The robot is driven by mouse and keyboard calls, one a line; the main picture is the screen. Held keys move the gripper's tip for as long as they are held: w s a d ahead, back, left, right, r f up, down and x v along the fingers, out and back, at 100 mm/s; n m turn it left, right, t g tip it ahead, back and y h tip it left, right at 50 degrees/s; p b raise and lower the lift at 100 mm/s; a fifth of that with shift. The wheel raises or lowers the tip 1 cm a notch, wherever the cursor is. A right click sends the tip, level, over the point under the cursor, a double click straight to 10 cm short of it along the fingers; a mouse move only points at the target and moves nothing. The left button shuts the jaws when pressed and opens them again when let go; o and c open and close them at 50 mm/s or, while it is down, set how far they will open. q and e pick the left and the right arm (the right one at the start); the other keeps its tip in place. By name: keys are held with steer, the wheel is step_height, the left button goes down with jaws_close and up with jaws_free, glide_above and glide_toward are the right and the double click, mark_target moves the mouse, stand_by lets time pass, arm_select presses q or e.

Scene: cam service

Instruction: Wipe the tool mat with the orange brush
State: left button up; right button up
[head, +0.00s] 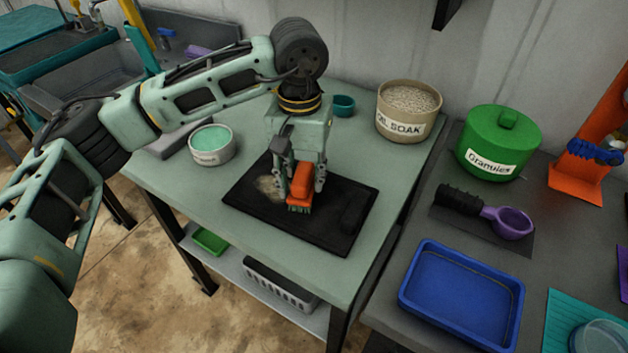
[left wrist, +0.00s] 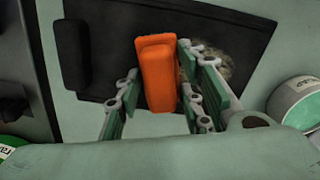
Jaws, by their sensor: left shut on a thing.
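The black tool mat (head: 333,222) lies on the green-grey table. A pale dusty patch (head: 268,188) shows on its left part, and also in the left wrist view (left wrist: 222,62). My left gripper (head: 303,187) is over the middle of the mat, shut on the orange brush (head: 302,182). The brush is upright with its green bristles down, at or just above the mat, right of the patch; contact is unclear. In the left wrist view the orange brush (left wrist: 157,72) sits between the fingers (left wrist: 160,105). My right gripper is not in view.
A dark block (head: 354,219) lies on the mat's right part. A tub of green paste (head: 212,145) stands left of the mat, and a teal cup (head: 344,105) and the oil soak bucket (head: 407,110) stand behind. A blue tray (head: 462,295) is on the right bench.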

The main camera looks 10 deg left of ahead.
arm_select(q)
steer(key=shift+a, duration=0.25)
stand_by(0.3)
steer(key=shift+w+a+b, duration=0.25)
steer(key=shift+a, duration=0.65)
steer(key=shift+w+a+b, duration=0.25)
steer(key=shift+w+a, duration=0.05)
steer(key=shift+a, duration=0.55)
steer(key=shift+w+a+b, duration=0.25)
steer(key=shift+a, duration=0.65)
steer(key=shift+a, duration=0.1)
steer(key=shift+w+a+b, duration=0.15)
steer(key=shift+w+a, duration=0.05)
steer(key=shift+a, duration=0.35)
steer(key=shift+w+a+b, duration=0.15)
steer(key=shift+a, duration=0.35)
steer(key=shift+w+a, duration=0.25)
steer(key=shift+a, duration=0.55)
steer(key=shift+w+a, duration=0.2)
steer(key=shift+a, duration=0.6)
